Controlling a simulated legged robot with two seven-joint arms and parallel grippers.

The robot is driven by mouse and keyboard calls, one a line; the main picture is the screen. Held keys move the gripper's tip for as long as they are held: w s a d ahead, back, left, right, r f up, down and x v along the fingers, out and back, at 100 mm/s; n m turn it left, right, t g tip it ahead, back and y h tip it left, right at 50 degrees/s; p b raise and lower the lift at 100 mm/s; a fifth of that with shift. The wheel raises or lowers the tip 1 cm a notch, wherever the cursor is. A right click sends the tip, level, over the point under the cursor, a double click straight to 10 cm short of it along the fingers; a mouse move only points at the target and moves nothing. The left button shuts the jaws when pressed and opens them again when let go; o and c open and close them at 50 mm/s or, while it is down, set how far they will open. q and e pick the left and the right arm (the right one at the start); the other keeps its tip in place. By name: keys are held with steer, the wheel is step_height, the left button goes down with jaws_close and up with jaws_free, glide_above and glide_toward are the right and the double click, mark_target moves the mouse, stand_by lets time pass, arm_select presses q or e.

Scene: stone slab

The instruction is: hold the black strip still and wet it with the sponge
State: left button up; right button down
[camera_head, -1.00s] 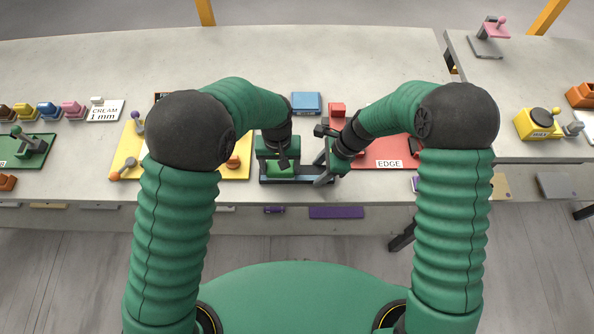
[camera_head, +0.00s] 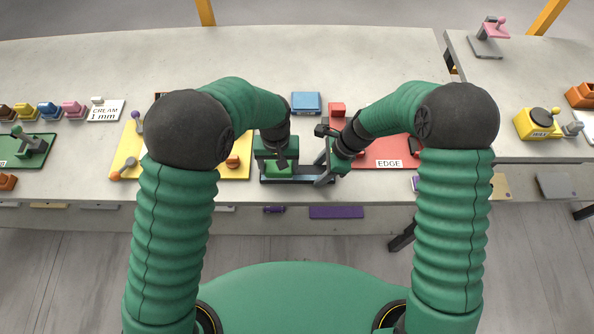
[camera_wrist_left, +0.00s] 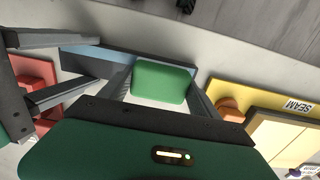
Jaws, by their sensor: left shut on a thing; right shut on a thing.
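The black strip (camera_head: 300,180) lies flat near the front edge of the slab, running left to right. A green sponge (camera_head: 277,169) is over the left part of the strip, and my left gripper (camera_head: 277,160) is shut on it. In the left wrist view the sponge (camera_wrist_left: 160,82) sits between my left fingers, against the strip (camera_wrist_left: 115,62); whether it presses on it is unclear. My right gripper (camera_head: 325,172) is shut on the strip at its right end, and its fingers show at the left of the wrist view. The fingers hide parts of the strip.
A yellow board (camera_head: 128,160) lies left of the strip, with an orange knob (camera_head: 233,162) close to my left gripper. A red board (camera_head: 370,158) labelled EDGE is at the right. A blue block (camera_head: 306,103) and a red block (camera_head: 337,109) stand behind.

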arm_select(q)
steer(key=shift+d, duration=1.35)
steer(key=shift+a, duration=2.8)
steer(key=r, duration=0.9)
steer(key=shift+d, duration=0.25)
steer(key=shift+w, duration=0.1)
steer(key=o, duration=0.8)
steer(key=c, duration=0.8)
